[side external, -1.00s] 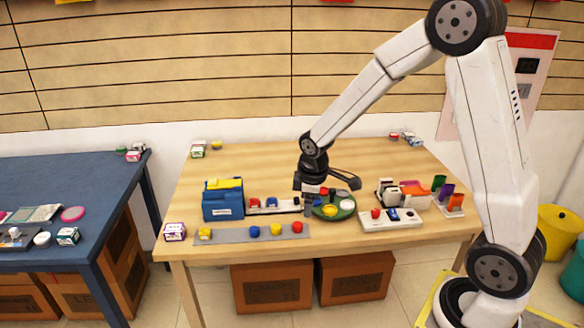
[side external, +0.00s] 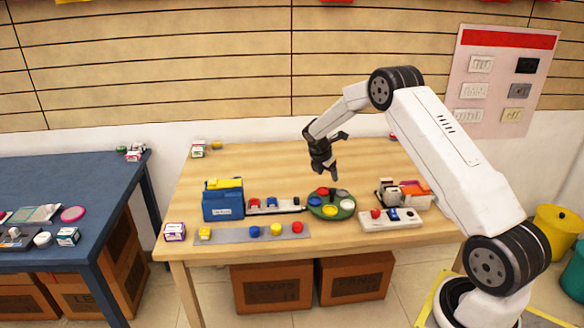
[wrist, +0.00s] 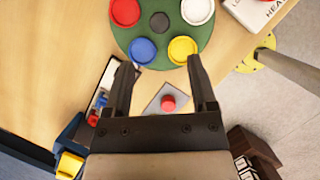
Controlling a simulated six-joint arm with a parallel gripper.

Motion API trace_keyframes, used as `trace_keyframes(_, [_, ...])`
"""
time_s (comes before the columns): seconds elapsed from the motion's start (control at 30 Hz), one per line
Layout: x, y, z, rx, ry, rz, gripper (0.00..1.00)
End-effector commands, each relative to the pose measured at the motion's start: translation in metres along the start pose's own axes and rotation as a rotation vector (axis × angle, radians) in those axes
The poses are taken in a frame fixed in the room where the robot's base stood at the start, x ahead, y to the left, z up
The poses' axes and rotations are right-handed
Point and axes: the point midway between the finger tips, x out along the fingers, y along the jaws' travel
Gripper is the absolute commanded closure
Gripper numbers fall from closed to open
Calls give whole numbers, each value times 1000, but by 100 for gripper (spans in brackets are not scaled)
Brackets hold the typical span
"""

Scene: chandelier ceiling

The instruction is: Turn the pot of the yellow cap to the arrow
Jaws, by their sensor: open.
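A round green turntable (side external: 331,216) stands on the wooden table and holds several coloured pots. In the wrist view the turntable (wrist: 160,60) shows a yellow pot (wrist: 183,49), a blue pot (wrist: 143,50), a red pot (wrist: 125,12) and a white pot (wrist: 197,10) around a dark hub. The yellow pot (side external: 330,211) is on its front side in the side view. A yellow cap (side external: 276,229) sits on a grey strip (side external: 220,236), between a blue and a red cap. I cannot make out the arrow. My gripper (side external: 340,157) is open and empty, raised above the turntable.
A blue box (side external: 222,204) and a rail with red and blue pieces (side external: 274,206) stand left of the turntable. A white panel with a red button (side external: 388,219) and small containers (side external: 405,193) are to its right. The table's back middle is clear.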

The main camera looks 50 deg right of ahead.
Motion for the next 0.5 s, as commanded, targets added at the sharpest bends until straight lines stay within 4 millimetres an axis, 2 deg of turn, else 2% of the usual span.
trace_keyframes(0.27, [3,0,2,-7,-2,-2,27])
trace_keyframes(0.5, [18,0,2,-6,-2,-1,27])
